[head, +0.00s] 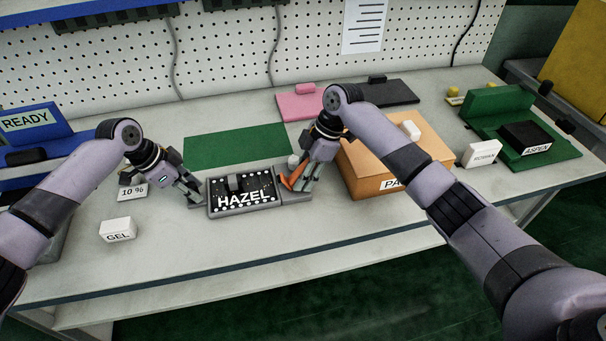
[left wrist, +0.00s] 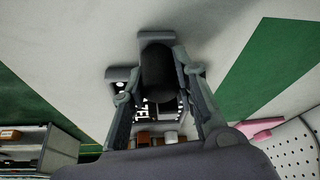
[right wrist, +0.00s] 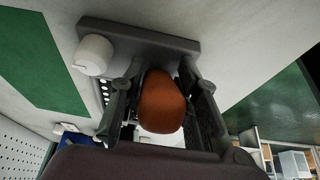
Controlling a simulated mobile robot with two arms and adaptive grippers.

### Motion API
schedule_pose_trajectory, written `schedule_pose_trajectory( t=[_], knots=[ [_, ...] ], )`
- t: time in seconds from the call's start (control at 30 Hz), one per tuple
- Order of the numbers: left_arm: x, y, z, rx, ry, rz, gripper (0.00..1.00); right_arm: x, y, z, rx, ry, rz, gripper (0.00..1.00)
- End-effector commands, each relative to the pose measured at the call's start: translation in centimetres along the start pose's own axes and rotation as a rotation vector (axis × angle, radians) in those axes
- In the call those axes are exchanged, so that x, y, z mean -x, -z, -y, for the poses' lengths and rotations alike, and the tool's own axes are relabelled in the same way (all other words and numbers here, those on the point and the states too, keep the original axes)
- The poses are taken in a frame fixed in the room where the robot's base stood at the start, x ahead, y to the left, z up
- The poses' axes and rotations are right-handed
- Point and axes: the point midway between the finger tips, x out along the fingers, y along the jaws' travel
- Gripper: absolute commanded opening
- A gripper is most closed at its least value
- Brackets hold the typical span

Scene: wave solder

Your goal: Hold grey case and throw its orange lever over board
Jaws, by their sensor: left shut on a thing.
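The grey case (head: 294,197) lies on the bench and holds a dark board (head: 243,189) marked HAZEL. My left gripper (head: 200,200) is shut on the case's left end; in the left wrist view a dark rounded part (left wrist: 158,72) of the case is between its fingers. The orange lever (head: 290,183) is at the case's right end, tilted up and not over the board. My right gripper (head: 296,182) is at the lever. In the right wrist view the orange lever (right wrist: 162,103) is between the fingers, which look spread with small gaps beside it.
A white cylinder (right wrist: 94,55) stands close to the right gripper. A cardboard box (head: 365,178) is just right of the case. A green mat (head: 237,147) lies behind it. GEL (head: 118,229) and 10 % (head: 132,192) blocks stand at left. The bench front is clear.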

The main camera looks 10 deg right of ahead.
Motion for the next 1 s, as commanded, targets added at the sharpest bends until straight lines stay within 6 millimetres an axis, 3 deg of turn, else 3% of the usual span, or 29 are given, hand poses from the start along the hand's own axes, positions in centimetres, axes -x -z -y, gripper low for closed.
schedule_pose_trajectory(
  t=[0.4,1.0],
  knots=[
    [-0.10,-0.15,0.02,0.002,0.000,0.003,0.00,0.03,0.00,-0.01,0.000,0.000,0.000,0.00],
    [-0.09,-0.15,0.02,0.002,0.001,0.003,0.00,0.07,0.16,-0.02,0.001,0.000,0.022,0.00]
  ],
)
